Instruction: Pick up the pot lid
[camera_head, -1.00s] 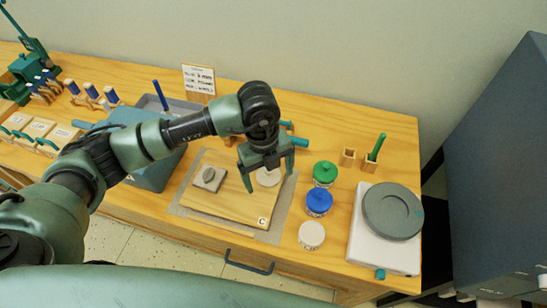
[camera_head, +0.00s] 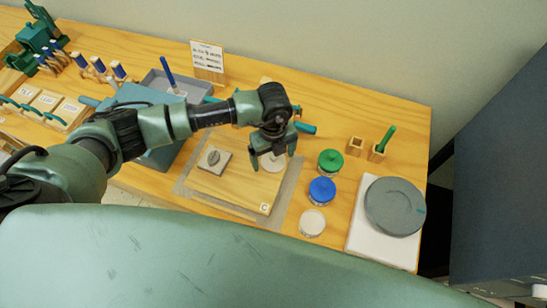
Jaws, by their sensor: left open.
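A pale round disc (camera_head: 277,167), which looks like a lid, lies on the wooden board (camera_head: 236,187) marked C. A grey square slab (camera_head: 207,165) with a darker oval piece on it lies to its left on the same board. Which of them is the pot lid I cannot tell for sure. My left gripper (camera_head: 273,161) is open and points down over the pale disc, with one finger at each side of it. The gripper hides part of the disc. Whether the fingers touch it is not clear. My right gripper is not in view.
Jars with a green lid (camera_head: 330,160), a blue lid (camera_head: 322,189) and a white top (camera_head: 312,222) stand right of the board. A grey turntable (camera_head: 394,205) sits farther right. A grey-blue bin (camera_head: 150,95) is on the left. A sign (camera_head: 207,56) stands behind.

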